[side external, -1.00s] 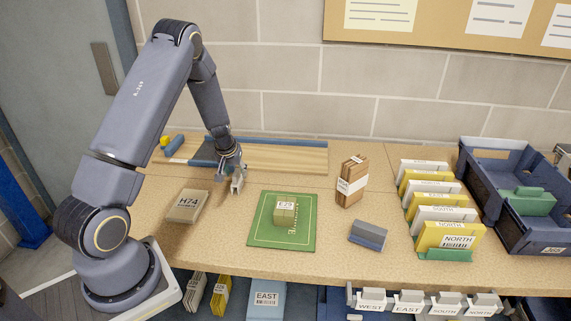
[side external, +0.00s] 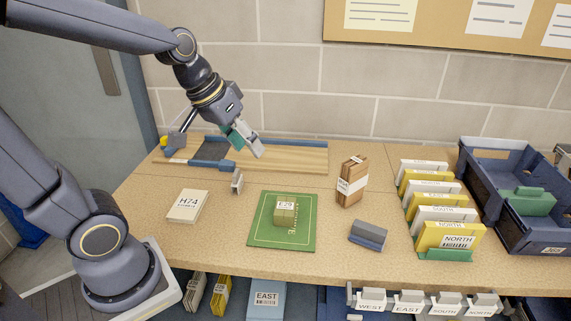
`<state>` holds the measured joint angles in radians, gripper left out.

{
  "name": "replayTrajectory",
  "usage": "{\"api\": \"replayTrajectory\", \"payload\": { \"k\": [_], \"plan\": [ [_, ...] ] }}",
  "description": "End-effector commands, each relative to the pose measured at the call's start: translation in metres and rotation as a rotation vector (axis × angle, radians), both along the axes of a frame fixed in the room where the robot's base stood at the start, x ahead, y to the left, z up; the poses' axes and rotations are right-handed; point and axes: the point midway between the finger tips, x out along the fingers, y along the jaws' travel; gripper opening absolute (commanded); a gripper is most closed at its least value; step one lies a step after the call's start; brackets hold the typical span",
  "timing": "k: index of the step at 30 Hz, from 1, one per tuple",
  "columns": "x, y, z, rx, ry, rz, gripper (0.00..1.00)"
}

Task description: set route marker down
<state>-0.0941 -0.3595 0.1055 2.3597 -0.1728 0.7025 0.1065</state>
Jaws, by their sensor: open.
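The route marker, a small grey-white upright tag (side external: 237,181), stands on the tan worktop left of the green mat. It looks upright and free of my gripper. Its front label is not readable from here. My gripper (side external: 218,146) is above and behind it, over the back of the worktop, with its fingers spread and nothing between them. A teal pad shows on one finger.
The green mat (side external: 265,239) holds a block marked E29 (side external: 285,213). A pale H74 box (side external: 188,206) lies to the left. A wooden board (side external: 290,157) lies along the wall. A brown bundle (side external: 352,181) and a blue-grey block (side external: 368,236) stand to the right.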

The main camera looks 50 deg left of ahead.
Motion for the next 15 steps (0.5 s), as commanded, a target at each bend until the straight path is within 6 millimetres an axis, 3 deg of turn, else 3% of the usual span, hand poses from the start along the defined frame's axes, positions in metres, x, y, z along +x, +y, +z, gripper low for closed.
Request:
{"api": "replayTrajectory", "payload": {
  "k": [3, 6, 10, 15],
  "plan": [
    [-0.045, -0.024, 0.016, 0.066, -0.023, -0.101, 0.50],
    [-0.070, -0.030, 0.018, 0.115, -0.029, -0.142, 0.50],
    [-0.085, -0.032, 0.019, 0.149, -0.032, -0.164, 0.50],
    [-0.087, -0.032, 0.018, 0.154, -0.032, -0.165, 0.50]
  ]
}}
